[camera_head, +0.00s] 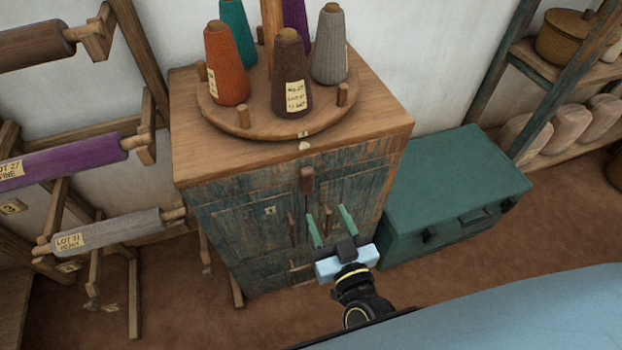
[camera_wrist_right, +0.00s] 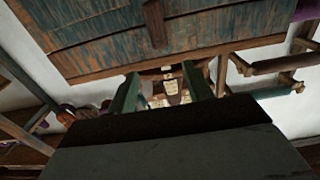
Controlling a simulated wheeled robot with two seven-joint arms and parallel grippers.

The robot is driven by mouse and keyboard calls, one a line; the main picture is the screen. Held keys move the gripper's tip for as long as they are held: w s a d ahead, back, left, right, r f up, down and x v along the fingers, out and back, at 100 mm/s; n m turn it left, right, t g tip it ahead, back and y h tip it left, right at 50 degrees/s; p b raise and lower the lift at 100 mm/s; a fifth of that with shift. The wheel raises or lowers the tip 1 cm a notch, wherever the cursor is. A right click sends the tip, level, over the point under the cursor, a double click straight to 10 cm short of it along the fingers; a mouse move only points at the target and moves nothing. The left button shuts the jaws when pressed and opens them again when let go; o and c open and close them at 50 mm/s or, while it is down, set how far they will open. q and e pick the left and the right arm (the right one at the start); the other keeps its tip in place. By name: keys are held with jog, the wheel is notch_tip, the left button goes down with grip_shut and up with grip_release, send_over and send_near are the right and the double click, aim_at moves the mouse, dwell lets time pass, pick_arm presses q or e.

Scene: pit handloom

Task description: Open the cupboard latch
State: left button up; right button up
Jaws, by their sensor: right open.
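The cupboard (camera_head: 250,245) has worn blue-green plank doors and stands in the middle of the head view. A brown wooden latch (camera_head: 307,180) sits upright at the top, where the two doors meet. Two slim wooden handles, a left one (camera_head: 291,228) and a right one partly behind my fingers, are below it. My right gripper (camera_head: 328,213) is open and empty in front of the doors, below and slightly right of the latch, apart from it. Its green fingers also show in the right wrist view (camera_wrist_right: 164,88). My left gripper is not in view.
A round rack with several yarn cones (camera_head: 226,65) stands on the cupboard top. A green chest (camera_head: 450,190) is close on the right. Wooden racks with yarn rolls (camera_head: 105,233) stand on the left. Shelves (camera_head: 540,75) are at the far right. Brown floor is open in front.

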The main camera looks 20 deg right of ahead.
aim_at(309, 176)
jog(key=w+b, duration=0.1)
jog(key=w, duration=0.9)
jog(key=shift+a+f, duration=0.1)
jog(key=shift+a, duration=0.05)
jog(key=shift+w, duration=0.4)
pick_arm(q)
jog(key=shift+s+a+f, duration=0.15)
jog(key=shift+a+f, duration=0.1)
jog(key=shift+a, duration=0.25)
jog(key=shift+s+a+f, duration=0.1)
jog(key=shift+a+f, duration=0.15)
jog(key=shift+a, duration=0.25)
pick_arm(e)
jog(key=shift+w, duration=0.1)
jog(key=c, duration=0.9)
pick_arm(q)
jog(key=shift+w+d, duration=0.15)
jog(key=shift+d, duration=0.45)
pick_arm(e)
jog(key=shift+c, duration=0.4)
